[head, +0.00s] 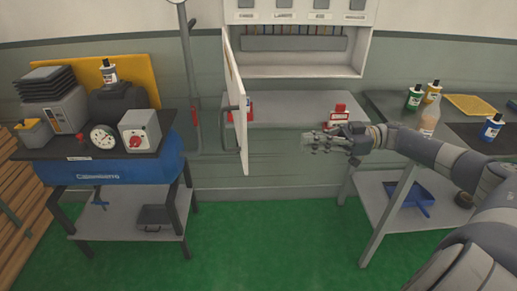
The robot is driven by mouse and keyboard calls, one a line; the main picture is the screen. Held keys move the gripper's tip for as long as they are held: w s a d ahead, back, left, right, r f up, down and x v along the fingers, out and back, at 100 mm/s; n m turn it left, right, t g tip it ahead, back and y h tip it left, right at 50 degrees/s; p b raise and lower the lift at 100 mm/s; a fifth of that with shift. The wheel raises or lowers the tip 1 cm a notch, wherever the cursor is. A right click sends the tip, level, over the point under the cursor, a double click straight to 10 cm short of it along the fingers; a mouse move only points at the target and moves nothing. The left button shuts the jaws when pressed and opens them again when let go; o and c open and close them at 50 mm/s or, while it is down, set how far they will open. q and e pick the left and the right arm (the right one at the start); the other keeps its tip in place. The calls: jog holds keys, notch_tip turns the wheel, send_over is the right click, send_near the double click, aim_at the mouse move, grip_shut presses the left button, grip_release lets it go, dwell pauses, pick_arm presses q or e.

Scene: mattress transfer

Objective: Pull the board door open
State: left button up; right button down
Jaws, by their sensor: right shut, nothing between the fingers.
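The board door (236,100) is a white panel on the left side of the wall cabinet (300,70). It stands swung out from the cabinet, seen nearly edge-on, with a dark bar handle (233,112) on its left-hand face. The cabinet front is open to view. My right gripper (308,142) reaches in from the right, below the cabinet. It is shut and empty, to the right of the door's lower end and apart from it. My left gripper is not in view.
A stand with a blue compressor tank (110,170) and gauges is at left. A dark table (385,103) with several bottles is at right. The green floor (270,240) between is clear.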

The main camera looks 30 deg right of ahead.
jog(key=s+p+x, duration=0.1)
jog(key=p+x, duration=0.5)
jog(key=x, duration=0.7)
jog(key=shift+a+r+g, duration=0.4)
jog(key=shift+a+r, duration=0.05)
jog(key=shift+a, duration=0.1)
jog(key=shift+w, duration=0.1)
